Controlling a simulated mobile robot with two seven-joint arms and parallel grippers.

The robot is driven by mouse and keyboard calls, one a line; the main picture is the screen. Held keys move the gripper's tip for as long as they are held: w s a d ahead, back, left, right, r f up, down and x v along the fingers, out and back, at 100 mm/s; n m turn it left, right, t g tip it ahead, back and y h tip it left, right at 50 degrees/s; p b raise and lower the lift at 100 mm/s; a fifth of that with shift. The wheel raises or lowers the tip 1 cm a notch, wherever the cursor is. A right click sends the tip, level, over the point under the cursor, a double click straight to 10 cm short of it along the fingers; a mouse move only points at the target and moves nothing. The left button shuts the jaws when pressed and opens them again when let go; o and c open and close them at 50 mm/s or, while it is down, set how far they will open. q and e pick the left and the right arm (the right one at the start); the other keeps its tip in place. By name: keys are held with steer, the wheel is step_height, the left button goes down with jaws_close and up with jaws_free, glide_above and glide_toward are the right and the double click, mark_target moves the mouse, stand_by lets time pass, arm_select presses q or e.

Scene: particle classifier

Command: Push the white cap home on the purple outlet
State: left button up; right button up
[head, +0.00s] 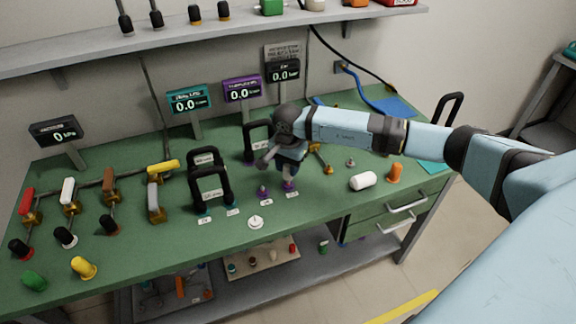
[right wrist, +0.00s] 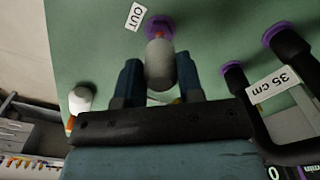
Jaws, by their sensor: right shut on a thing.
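The purple outlet (right wrist: 160,24) stands on the green bench beside an "OUT" label. Its purple base also shows in the head view (head: 289,186). My right gripper (right wrist: 159,75) is shut on a pale white cap (right wrist: 160,60), with one blue finger on each side. The cap is in line with the outlet, and a bit of orange-red shows between cap and purple base. Whether the cap touches or is fully down cannot be told. In the head view my right gripper (head: 289,168) points down over the outlet and largely hides it. My left gripper is not in view.
A white cylinder (head: 362,181) lies right of the outlet near an orange piece (head: 396,173). A smaller purple fitting (head: 263,191) and black handles (head: 211,187) stand to the left. A white disc (head: 255,222) lies in front. Gauges (head: 241,89) stand behind.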

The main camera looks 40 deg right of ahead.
mark_target(288, 174)
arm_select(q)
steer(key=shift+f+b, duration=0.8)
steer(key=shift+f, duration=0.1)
arm_select(e)
steer(key=shift+f, duration=1)
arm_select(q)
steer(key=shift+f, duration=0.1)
arm_select(e)
steer(key=shift+f, duration=0.25)
arm_select(q)
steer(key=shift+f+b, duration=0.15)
steer(key=shift+b, duration=0.3)
arm_select(e)
steer(key=shift+f, duration=0.3)
steer(key=shift+f, duration=0.1)
steer(key=o, duration=1)
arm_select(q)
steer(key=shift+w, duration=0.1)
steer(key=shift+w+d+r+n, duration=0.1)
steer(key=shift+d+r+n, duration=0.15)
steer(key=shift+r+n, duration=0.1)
arm_select(e)
step_height(288, 174, up, 14)
